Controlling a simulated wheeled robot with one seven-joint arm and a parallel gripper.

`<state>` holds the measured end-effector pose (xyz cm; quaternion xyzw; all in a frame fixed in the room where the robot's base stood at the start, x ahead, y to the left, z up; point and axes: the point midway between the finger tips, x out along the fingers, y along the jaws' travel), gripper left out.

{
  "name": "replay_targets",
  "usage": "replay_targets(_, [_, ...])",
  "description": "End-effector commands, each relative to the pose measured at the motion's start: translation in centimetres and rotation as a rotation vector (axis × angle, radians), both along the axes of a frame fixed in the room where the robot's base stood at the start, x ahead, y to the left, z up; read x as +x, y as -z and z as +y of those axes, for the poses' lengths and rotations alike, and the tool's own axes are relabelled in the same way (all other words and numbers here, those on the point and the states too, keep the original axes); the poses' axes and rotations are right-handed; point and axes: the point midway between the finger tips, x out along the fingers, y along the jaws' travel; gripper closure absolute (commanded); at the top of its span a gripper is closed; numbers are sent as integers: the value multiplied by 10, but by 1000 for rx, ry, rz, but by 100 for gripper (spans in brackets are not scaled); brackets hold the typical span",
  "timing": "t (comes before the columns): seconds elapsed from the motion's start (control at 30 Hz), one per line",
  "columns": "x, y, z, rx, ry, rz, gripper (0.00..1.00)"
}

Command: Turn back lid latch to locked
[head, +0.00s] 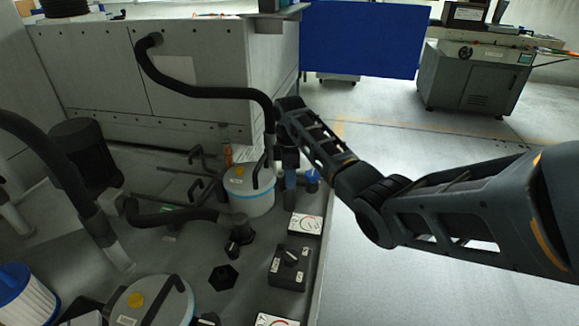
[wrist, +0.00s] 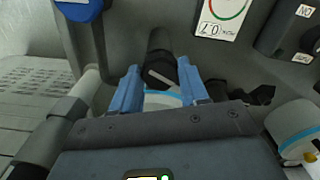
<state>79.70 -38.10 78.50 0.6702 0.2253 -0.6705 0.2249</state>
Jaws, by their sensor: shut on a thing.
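My gripper's blue fingers (wrist: 160,88) point down around a dark knob with a pale bar (wrist: 160,76) in the wrist view. In the head view, my gripper (head: 290,192) is at the bench's right edge, just right of a white canister with a blue band (head: 252,203).
A dial plate (head: 306,224) and a black switch box (head: 289,268) stand in front of my gripper. A blue-capped part (head: 312,178) is close on its right. Black hoses (head: 200,90) arch over the bench, and another canister (head: 150,302) stands nearer.

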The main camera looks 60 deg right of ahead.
Motion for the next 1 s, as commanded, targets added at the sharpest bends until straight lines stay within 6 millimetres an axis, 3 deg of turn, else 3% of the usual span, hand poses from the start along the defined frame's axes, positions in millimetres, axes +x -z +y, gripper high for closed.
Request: replay_targets(1.0, [0,-1,2,1,922,2,86])
